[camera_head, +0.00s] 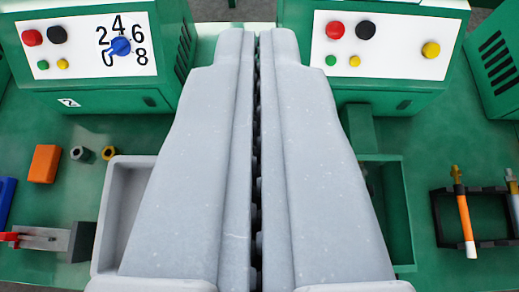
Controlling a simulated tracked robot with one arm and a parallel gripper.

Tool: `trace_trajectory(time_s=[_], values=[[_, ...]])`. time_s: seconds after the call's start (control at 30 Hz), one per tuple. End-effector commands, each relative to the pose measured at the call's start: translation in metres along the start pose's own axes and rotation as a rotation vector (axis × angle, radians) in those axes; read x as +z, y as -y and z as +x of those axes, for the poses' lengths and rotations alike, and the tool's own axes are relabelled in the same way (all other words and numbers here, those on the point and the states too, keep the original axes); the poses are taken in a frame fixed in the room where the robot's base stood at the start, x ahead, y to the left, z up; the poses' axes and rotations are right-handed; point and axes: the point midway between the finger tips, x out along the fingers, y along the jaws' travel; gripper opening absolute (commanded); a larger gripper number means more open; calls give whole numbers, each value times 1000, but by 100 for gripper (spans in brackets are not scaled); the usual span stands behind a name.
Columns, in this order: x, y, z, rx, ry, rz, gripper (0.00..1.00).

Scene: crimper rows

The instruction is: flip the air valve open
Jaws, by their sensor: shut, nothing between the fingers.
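My gripper (257,40) fills the middle of the view, its two long grey fingers side by side with only a thin dark gap between them. It is shut and empty. Its tips are between two green machines, over the back of the green bench. I cannot pick out the air valve with certainty. A small red handle (9,238) on a grey metal fitting shows at the lower left edge, partly cut off; I cannot tell if it belongs to a valve. The fingers hide the middle of the bench.
The left machine (110,100) has buttons and a blue dial (121,46); the right machine (385,80) has buttons. A grey tray (113,215), orange block (44,164) and two nuts lie left. A green bin (400,215) and black rack (490,243) with orange-handled tool (466,225) stand right.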

Motion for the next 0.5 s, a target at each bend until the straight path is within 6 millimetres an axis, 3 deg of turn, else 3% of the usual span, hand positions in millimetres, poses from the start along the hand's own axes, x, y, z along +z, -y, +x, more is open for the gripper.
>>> trace_trajectory(time_s=[0.03, 0.1, 0.27, 0.5], values=[[5, -1, 23, -3, 45, 3, 0], [17, 0, 49, -6, 109, 4, 0], [45, -1, 108, -9, 245, 5, 0], [101, -2, 186, -7, 452, 9, 0]])
